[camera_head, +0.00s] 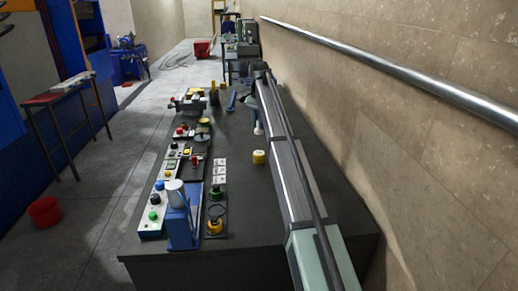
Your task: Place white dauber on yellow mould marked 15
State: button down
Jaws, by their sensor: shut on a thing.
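My arm reaches along the right side of the bench, and my gripper (256,119) is near its far right part. It is shut on a small white thing, which looks like the white dauber (258,130) and hangs below the fingers. The fingers are small and partly hidden by the arm. A short round yellow mould (259,157) with a pale top stands on the bench, nearer the camera than the dauber and apart from it. Its marking is too small to read.
A blue press with a silver cylinder (179,216) stands at the bench's near left. Button boxes (152,211) line the left edge. White labelled cards (219,171) lie mid-bench. A dark bottle (214,97) and blue tool (231,102) are farther back. A wall closes the right.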

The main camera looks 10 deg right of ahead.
notch_tip(320, 180, down, 9)
jog(key=shift+f, duration=0.15)
dwell(0.4)
jog(key=shift+f, duration=0.15)
jog(key=c, duration=1)
grip_release()
jog(key=shift+o, duration=0.2)
notch_tip(320, 180, up, 12)
jog(key=shift+r, duration=0.2)
